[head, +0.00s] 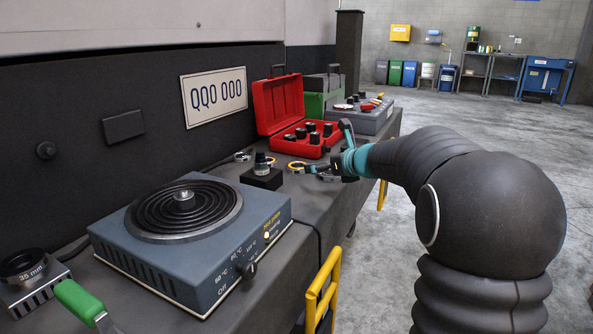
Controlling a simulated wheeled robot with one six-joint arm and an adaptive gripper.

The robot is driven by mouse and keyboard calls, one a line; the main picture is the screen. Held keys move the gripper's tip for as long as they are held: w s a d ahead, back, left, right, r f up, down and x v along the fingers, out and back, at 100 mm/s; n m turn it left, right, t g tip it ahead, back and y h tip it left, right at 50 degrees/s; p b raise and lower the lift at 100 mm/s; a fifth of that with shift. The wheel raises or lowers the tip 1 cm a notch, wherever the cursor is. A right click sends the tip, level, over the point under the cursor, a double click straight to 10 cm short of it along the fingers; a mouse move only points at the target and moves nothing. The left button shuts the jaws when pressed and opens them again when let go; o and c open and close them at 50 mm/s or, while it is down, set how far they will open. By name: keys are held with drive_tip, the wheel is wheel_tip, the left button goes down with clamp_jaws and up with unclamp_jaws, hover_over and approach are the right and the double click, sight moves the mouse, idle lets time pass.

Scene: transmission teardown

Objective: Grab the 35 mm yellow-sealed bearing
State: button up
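A ring with a yellow seal (297,166) lies on the dark bench top, left of my gripper and in front of the red case. It looks like a bearing; its size cannot be read. My gripper (324,171) is at the end of my arm, low over the bench, just right of this ring. The fingers are small and partly merge with the dark background, so I cannot tell whether they are open or shut. No ring is clearly seen between them. A silvery ring (243,156) lies farther left.
An open red case (277,105) with several dark cylinders stands behind the ring. A small black block (261,178) is left of it. A heater with a coiled plate (190,245) fills the near bench. A stand marked 35 mm (32,283) and a green handle (80,302) are near left.

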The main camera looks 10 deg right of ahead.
sight(295, 165)
drive_tip(key=x, duration=1)
drive_tip(key=shift+w+a+f, duration=0.2)
drive_tip(key=shift+a, duration=0.15)
drive_tip(key=c, duration=1.2)
drive_tip(key=shift+c, duration=1.1)
drive_tip(key=shift+r, duration=0.15)
